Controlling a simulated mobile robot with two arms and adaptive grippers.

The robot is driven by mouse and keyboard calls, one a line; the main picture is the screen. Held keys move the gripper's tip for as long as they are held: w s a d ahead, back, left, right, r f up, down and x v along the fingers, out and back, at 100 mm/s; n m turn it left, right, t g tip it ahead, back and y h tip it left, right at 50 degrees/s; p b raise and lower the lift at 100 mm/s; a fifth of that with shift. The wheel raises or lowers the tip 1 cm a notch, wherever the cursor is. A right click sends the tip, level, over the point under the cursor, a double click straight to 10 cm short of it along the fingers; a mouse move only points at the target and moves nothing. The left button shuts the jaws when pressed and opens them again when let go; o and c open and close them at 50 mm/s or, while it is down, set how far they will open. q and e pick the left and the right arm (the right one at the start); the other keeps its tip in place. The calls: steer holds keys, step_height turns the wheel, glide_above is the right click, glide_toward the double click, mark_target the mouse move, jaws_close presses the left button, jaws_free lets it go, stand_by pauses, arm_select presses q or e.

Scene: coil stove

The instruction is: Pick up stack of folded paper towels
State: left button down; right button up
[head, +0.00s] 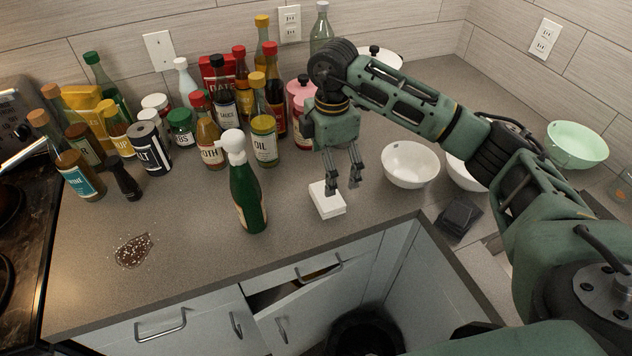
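The stack of folded paper towels (325,202) is a small white square block lying on the grey countertop, near its front edge. My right gripper (343,184) points down at the stack, with its two fingers spread apart. The fingertips overlap the stack's back and right side in the picture; I cannot tell whether they touch it. The space between the fingers looks empty. My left gripper is not in view.
A green bottle with a white top (246,190) stands just left of the stack. A white bowl (410,165) sits to the right. Several bottles and jars crowd the back. A cabinet door (310,312) below hangs open. A brown spill (134,250) lies at left.

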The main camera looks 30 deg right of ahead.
steer(key=shift+w+d+f, duration=0.1)
steer(key=shift+f, duration=0.05)
steer(key=shift+s+f, duration=0.2)
steer(key=shift+f, duration=0.15)
steer(key=shift+s+f+p, duration=0.4)
steer(key=shift+f+p, duration=0.25)
steer(key=shift+p, duration=0.05)
step_height(320, 180, down, 2)
steer(key=shift+s+f+p, duration=0.1)
steer(key=shift+f+p, duration=0.15)
steer(key=shift+p, duration=0.65)
steer(key=shift+w+f, duration=0.2)
steer(key=shift+f, duration=1.1)
steer(key=c, duration=0.4)
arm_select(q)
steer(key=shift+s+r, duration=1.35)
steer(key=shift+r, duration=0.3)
arm_select(e)
steer(key=c, duration=0.5)
